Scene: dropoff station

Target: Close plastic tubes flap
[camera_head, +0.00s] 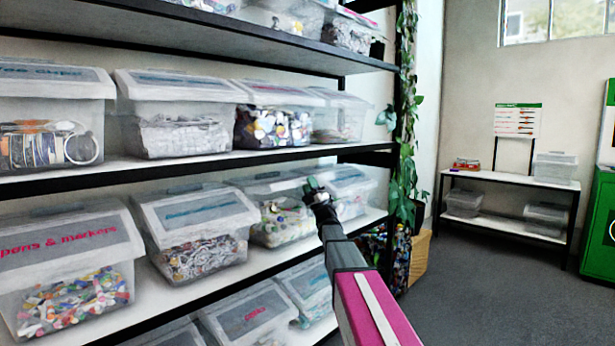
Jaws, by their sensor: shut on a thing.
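My gripper (313,187) is at the middle shelf, shut on what looks like the edge of a bin flap. It is in front of the gap between two clear plastic bins, and the exact contact is too small to see. The left one of these bins (282,222) holds small mixed-colour pieces. The right one (352,192) has a lid with blue lettering and is partly hidden behind my gripper. I cannot read either label, so I cannot tell which is the plastic tubes flap.
More bins fill the shelves, including one labelled "pens & markers" (70,250) and a blue-lettered one (195,235). A black shelf post with a hanging plant (402,120) stands just right. A low table (510,182) and open grey floor (490,290) lie further right.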

